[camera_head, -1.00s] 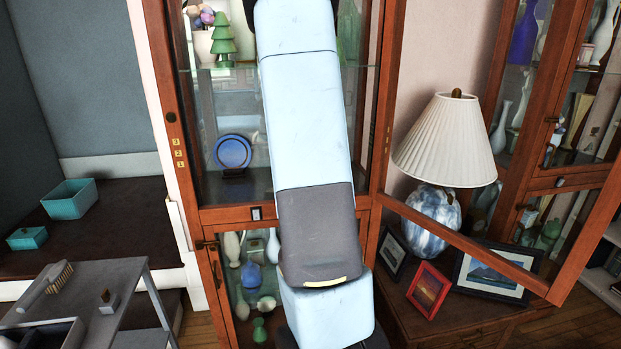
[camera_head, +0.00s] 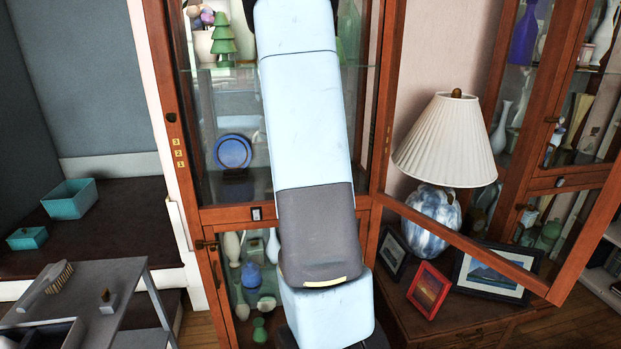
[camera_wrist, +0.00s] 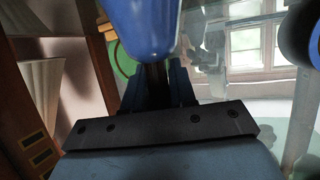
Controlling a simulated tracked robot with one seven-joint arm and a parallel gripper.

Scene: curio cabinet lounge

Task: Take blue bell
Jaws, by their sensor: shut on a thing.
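A glossy blue object, which I take to be the blue bell (camera_wrist: 150,28), fills the top middle of the wrist view, its upper part cut off by the frame. My gripper (camera_wrist: 158,75) is shut on its lower end. The dark fingers show just below it, so the grasp itself is partly hidden. In the head view my pale blue and grey arm stands in front of the cabinet and hides both the gripper and the held bell.
The wooden curio cabinet (camera_head: 190,165) has its glass door (camera_head: 470,240) swung open to the right. On its shelves are a blue round plate (camera_head: 233,152), a green tree figure (camera_head: 222,38) and several small vases. A pleated lamp (camera_head: 447,140) and picture frames (camera_head: 428,290) stand right.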

